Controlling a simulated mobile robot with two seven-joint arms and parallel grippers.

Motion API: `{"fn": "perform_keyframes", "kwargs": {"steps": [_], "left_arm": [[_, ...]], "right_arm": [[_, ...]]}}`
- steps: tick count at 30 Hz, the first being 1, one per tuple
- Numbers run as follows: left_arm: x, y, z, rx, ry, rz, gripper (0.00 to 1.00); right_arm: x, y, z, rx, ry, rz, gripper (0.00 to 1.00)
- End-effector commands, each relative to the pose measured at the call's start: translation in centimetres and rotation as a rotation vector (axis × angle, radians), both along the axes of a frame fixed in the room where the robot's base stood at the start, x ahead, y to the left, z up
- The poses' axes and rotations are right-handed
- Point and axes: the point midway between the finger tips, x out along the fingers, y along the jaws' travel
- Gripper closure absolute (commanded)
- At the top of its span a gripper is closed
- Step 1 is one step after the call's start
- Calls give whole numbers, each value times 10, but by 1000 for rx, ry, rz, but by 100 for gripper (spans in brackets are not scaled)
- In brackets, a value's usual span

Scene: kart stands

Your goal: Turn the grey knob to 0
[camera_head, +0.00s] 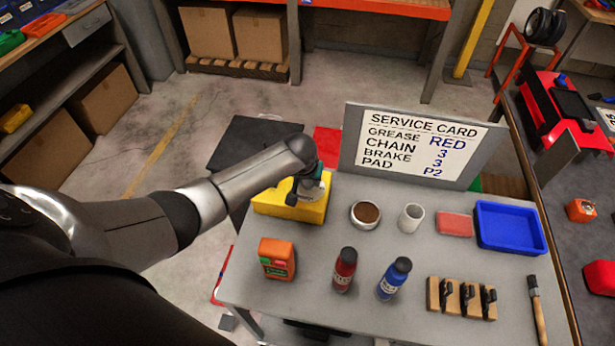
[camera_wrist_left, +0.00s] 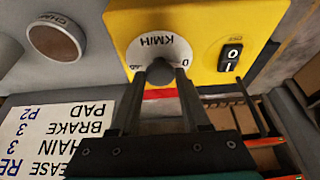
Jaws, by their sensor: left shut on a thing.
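The yellow box (camera_head: 270,208) stands at the left back of the grey table; it also fills the top of the left wrist view (camera_wrist_left: 207,22). On it is a white KM/H dial (camera_wrist_left: 160,46) with a grey knob (camera_wrist_left: 160,72) at its edge nearest the gripper. A 0 mark shows at the dial's right end in the wrist view, and a partly hidden number at the left. My left gripper (camera_head: 306,192) is shut on the grey knob, its fingers either side of it. The knob's pointer cannot be made out. My right gripper is not in view.
A black rocker switch (camera_wrist_left: 230,57) sits beside the dial. A brown-filled cup (camera_head: 366,214), a white cup (camera_head: 411,217) and a blue tray (camera_head: 510,227) stand right of the box. The service card (camera_head: 415,147) stands behind. Red and blue bottles are in front.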

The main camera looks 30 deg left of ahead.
Motion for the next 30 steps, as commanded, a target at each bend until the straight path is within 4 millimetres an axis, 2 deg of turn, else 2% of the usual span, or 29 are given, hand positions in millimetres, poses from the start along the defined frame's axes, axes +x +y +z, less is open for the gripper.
{"fn": "perform_keyframes", "kwargs": {"steps": [9,10,17,26,30], "left_arm": [[0,-1,0,-2,1,1,100],[0,-1,0,-2,1,1,51],[0,0,0,-1,0,0,25],[0,0,1,-1,0,0,24],[-3,-1,8,-1,0,0,24]], "right_arm": [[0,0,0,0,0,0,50],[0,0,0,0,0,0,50],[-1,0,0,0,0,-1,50],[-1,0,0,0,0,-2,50],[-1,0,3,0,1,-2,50]]}}
